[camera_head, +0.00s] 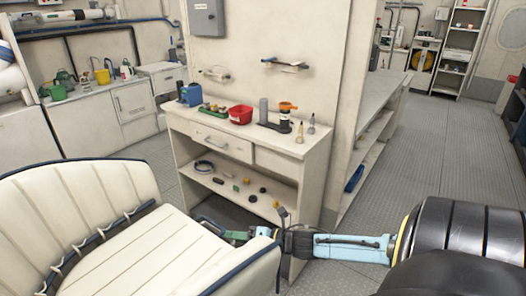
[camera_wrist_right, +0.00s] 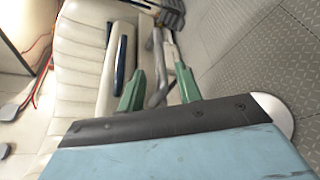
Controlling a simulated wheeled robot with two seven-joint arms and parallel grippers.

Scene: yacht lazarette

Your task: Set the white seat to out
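The white seat (camera_head: 130,261) fills the lower left of the head view, with cream ribbed cushions and dark blue piping. In the right wrist view its cream upholstery (camera_wrist_right: 80,42) lies at the upper left. My right gripper (camera_head: 229,235) reaches in from the right to the seat's right side, its tips partly hidden by the seat's armrest. In the right wrist view its green fingers (camera_wrist_right: 158,88) are apart. A grey metal bar (camera_wrist_right: 160,62) beside the seat shows between and beyond them; I cannot tell whether they touch it. My left gripper is out of view.
A cream workbench (camera_head: 255,150) stands behind the seat, holding a red bin (camera_head: 241,114), a blue container (camera_head: 191,95) and small items. Its lower shelf holds several small parts. Open grey floor (camera_head: 405,165) lies to the right of the bench.

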